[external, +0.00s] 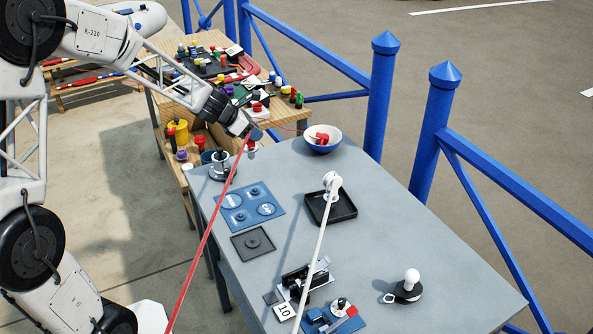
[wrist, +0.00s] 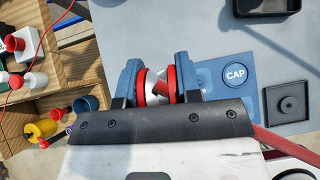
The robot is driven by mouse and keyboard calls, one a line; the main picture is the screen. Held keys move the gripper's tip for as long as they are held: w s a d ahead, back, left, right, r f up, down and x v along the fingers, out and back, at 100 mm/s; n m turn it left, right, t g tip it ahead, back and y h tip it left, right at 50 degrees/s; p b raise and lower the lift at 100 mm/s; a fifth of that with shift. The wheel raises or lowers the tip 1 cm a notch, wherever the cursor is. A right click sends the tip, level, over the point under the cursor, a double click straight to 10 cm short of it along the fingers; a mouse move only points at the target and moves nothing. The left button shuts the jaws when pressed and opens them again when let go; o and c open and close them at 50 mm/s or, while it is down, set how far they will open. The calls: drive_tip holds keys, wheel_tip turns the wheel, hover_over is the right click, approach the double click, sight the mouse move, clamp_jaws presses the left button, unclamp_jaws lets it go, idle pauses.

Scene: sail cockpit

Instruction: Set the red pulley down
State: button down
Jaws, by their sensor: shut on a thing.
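The red pulley (wrist: 142,88) shows in the wrist view as two red rims with a pale middle. My gripper (wrist: 157,78) is shut on it, one blue finger on each side. A red rope (external: 208,235) runs from the pulley area down to the bottom of the external view. There, my gripper (external: 246,132) is above the far left corner of the grey table, and the pulley is hard to make out. A blue mat (external: 232,224) with round outlines lies nearby; one outline reads CAP in the wrist view (wrist: 235,73).
A dark square plate (external: 240,250) lies in front of the mat. A black tray (external: 343,212) holds a white pulley (external: 332,183) with a white rope. A bowl (external: 322,147) with a red thing stands at the back. Wooden benches (wrist: 60,70) with clutter adjoin. The table's right side is mostly clear.

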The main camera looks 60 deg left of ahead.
wheel_tip(320, 180, up, 7)
drive_tip(key=shift+r, duration=0.15)
drive_tip(key=w+d+m+h, duration=0.1)
drive_tip(key=w+d, duration=0.5)
drive_tip(key=d, duration=0.4)
drive_tip(key=w+d+m+h, duration=0.1)
drive_tip(key=w+d, duration=0.5)
drive_tip(key=d, duration=0.5)
drive_tip(key=w+d+m+h, duration=0.1)
drive_tip(key=w+d, duration=0.4)
drive_tip(key=d, duration=0.5)
wheel_tip(320, 180, down, 11)
drive_tip(key=shift+w+m+g, duration=0.2)
drive_tip(key=shift+m+g, duration=0.1)
drive_tip(key=shift+w+d, duration=0.1)
drive_tip(key=w+a+f, duration=0.1)
drive_tip(key=w, duration=1.4)
drive_tip(key=shift+w+a+f, duration=0.25)
drive_tip(key=shift+w+a, duration=0.05)
drive_tip(key=shift+w, duration=0.1)
